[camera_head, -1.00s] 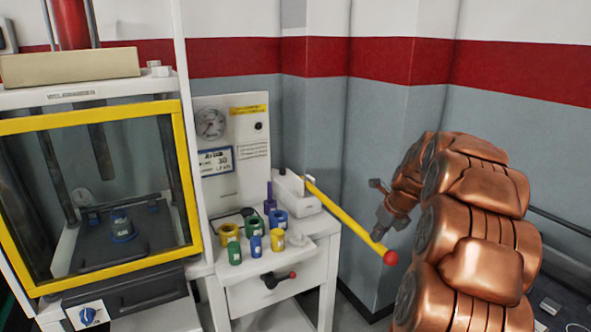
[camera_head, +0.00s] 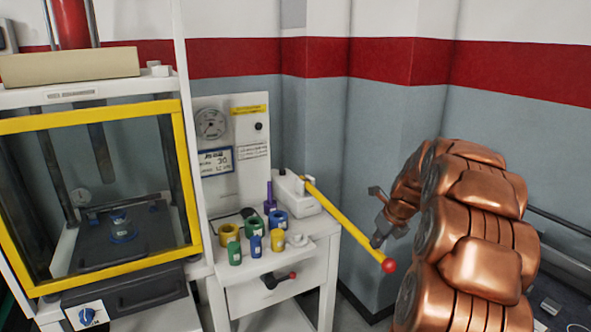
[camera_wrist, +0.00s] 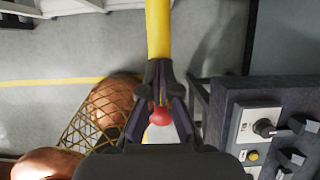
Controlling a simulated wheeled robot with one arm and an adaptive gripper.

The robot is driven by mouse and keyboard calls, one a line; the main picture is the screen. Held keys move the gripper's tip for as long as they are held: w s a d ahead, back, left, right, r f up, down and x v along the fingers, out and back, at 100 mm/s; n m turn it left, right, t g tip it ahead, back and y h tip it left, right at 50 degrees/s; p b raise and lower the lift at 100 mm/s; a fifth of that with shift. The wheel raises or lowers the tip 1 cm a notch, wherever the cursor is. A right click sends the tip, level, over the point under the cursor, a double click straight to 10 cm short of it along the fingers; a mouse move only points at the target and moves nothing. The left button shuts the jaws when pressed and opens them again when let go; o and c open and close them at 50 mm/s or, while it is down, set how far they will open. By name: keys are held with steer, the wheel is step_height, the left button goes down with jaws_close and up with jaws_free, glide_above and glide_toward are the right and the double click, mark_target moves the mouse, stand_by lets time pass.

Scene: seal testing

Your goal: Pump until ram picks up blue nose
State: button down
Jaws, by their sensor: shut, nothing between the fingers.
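The pump lever (camera_head: 345,228) is a yellow bar sloping down to a red ball (camera_head: 389,266), on a white pump block (camera_head: 296,194). My gripper (camera_head: 376,242) is shut and empty, just above and left of the ball. In the wrist view, my gripper's fingers (camera_wrist: 160,88) overlap the lever's end (camera_wrist: 158,30), with the red ball (camera_wrist: 160,116) showing between them; I cannot tell whether they touch. The dark ram (camera_head: 98,150) hangs inside the press. The blue nose (camera_head: 122,234) sits on the dark plate below, with a visible space between them.
A yellow-framed clear guard (camera_head: 187,150) closes the press front. Several coloured rings and cylinders, including a green one (camera_head: 235,253), stand on the white cabinet (camera_head: 262,268). A gauge (camera_head: 211,124) is on the panel behind. A wall corner lies behind the lever.

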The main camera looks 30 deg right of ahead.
steer(key=shift+f, duration=0.85)
step_height(320, 180, up, 14)
steer(key=p, duration=0.7)
steer(key=shift+w+f+p, duration=0.25)
steer(key=shift+p, duration=0.05)
steer(key=shift+f, duration=0.4)
steer(key=shift+s+f+b, duration=0.15)
steer(key=shift+f+b, duration=0.4)
steer(key=shift+f, duration=2.65)
steer(key=shift+s+f+b, duration=0.15)
steer(key=shift+f+b, duration=0.35)
steer(key=shift+f, duration=2.65)
